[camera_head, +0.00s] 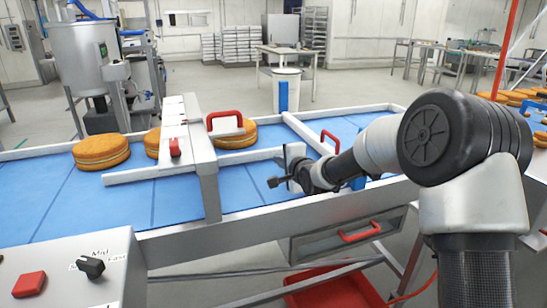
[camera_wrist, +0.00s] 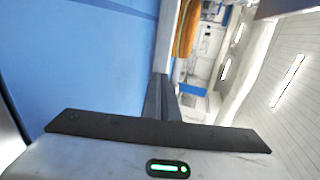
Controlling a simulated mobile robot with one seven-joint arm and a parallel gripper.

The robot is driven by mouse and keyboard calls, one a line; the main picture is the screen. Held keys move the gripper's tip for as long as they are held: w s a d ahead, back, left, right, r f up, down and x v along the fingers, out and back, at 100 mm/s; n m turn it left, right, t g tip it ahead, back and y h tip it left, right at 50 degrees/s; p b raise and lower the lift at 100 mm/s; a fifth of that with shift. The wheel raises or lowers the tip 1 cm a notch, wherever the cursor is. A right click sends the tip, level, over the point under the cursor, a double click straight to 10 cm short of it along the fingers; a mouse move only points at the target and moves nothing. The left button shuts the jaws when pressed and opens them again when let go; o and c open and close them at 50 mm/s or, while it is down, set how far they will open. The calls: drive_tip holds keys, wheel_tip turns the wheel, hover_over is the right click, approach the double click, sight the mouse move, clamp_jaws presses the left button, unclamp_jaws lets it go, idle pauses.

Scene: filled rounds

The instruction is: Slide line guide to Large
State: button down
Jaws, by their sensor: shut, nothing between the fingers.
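The line guide seems to be one of the pale rails over the blue conveyor belt (camera_head: 165,205). One guide rail (camera_head: 140,175) runs along the belt at the left. A red handle (camera_head: 225,114) stands on a pale plate behind the white cross beam (camera_head: 196,140), and another red handle (camera_head: 330,136) stands further right. My gripper (camera_head: 293,160) is over the belt, between the two handles in the picture and nearer the right one. In the wrist view its dark fingers (camera_wrist: 160,97) are together, with nothing seen between them. No size marks for the guide are readable.
Round filled cakes (camera_head: 101,151) lie on the belt at the left and behind the beam. A control box (camera_head: 70,275) with a red button and black knob is at the front left. A drawer (camera_head: 345,238) and red bin (camera_head: 335,288) are below the conveyor's front rail.

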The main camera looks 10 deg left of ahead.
sight(269, 151)
drive_tip(key=x, duration=0.4)
drive_tip(key=r+x, duration=0.1)
drive_tip(key=x, duration=0.1)
drive_tip(key=shift+w+a+b, duration=0.15)
drive_tip(key=shift+w+b, duration=0.1)
drive_tip(key=shift+b, duration=0.15)
